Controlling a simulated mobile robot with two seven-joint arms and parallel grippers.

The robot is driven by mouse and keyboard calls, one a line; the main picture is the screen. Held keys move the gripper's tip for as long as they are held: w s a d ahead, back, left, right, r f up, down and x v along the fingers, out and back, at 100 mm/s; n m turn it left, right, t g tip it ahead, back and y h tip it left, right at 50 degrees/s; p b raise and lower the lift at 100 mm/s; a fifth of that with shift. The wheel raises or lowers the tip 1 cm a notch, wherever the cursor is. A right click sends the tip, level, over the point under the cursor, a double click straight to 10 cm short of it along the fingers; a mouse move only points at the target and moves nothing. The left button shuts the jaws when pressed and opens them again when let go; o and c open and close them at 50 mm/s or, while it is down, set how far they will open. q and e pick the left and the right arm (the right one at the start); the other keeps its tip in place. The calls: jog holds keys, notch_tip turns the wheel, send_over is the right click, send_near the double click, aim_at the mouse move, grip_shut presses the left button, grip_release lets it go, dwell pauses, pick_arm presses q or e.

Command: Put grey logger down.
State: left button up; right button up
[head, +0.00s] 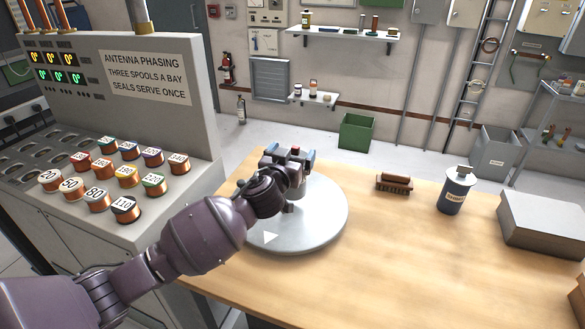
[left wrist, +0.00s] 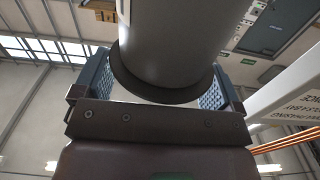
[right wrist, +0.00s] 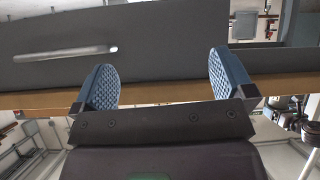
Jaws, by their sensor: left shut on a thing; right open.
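The grey logger is a grey cylinder (left wrist: 172,40) with a dark rim, between the two blue finger pads in the left wrist view. My left gripper (head: 288,158) is shut on it, over the round pale turntable (head: 322,226) on the wooden table. In the head view the gripper hides most of the logger, and I cannot tell whether its base touches the turntable. My right gripper (right wrist: 165,82) is open with nothing between its pads in the right wrist view; it is outside the head view.
A brown connector block (head: 394,183), a dark canister (head: 455,190) and a grey box (head: 543,222) stand on the table (head: 390,270) to the right. The console (head: 190,190) with several numbered spools is at the left. The table between turntable and canister is mostly clear.

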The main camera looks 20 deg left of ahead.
pick_arm(q)
jog(key=shift+f+b, duration=0.35)
jog(key=shift+f, duration=1.45)
jog(key=shift+f, duration=0.15)
jog(key=o, duration=1.1)
jog(key=shift+r, duration=0.3)
jog(key=s, duration=1.2)
jog(key=shift+a+f+p, duration=0.15)
jog(key=shift+a+p, duration=0.05)
jog(key=shift+p, duration=0.2)
